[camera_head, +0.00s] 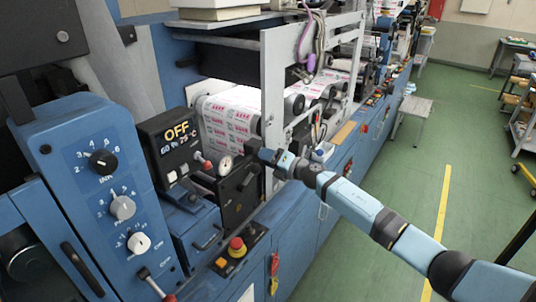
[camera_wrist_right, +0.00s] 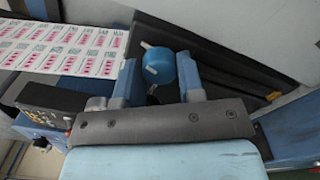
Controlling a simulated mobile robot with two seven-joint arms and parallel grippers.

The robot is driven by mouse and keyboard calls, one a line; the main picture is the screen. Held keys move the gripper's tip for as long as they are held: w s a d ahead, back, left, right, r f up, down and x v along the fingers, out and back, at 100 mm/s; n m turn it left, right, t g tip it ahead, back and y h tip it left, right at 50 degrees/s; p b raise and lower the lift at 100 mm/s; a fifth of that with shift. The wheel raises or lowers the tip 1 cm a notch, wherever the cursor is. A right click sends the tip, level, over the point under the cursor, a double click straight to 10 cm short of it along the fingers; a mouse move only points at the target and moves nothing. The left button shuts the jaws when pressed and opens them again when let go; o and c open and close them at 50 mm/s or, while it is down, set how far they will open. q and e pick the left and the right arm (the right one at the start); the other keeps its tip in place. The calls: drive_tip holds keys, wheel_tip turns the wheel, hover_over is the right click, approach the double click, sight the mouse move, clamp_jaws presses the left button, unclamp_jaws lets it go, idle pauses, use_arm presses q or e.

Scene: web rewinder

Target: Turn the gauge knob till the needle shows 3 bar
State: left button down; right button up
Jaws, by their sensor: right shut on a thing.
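My right gripper (camera_head: 256,152) reaches in from the right to the upper part of a dark panel on the blue machine. In the right wrist view its two blue fingers (camera_wrist_right: 158,82) stand either side of a blue knob (camera_wrist_right: 160,66) with a white mark, and are shut on it. In the head view the gripper hides the knob. A small round white gauge (camera_head: 225,165) sits just left of the gripper; its needle is too small to read. My left gripper is not in view.
A display box (camera_head: 168,140) reading OFF stands left of the gauge. A blue panel with several dials (camera_head: 123,207) is at the left. A red mushroom button (camera_head: 237,245) is below. Printed web (camera_head: 232,118) runs behind; green floor (camera_head: 400,150) is open at right.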

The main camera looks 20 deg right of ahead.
idle(0.6)
drive_tip(key=o, duration=0.6)
drive_tip(key=shift+o, duration=0.2)
drive_tip(key=b+v, duration=0.1)
drive_tip(key=v, duration=1.2)
drive_tip(key=shift+s+d, duration=0.25)
drive_tip(key=shift+s, duration=0.05)
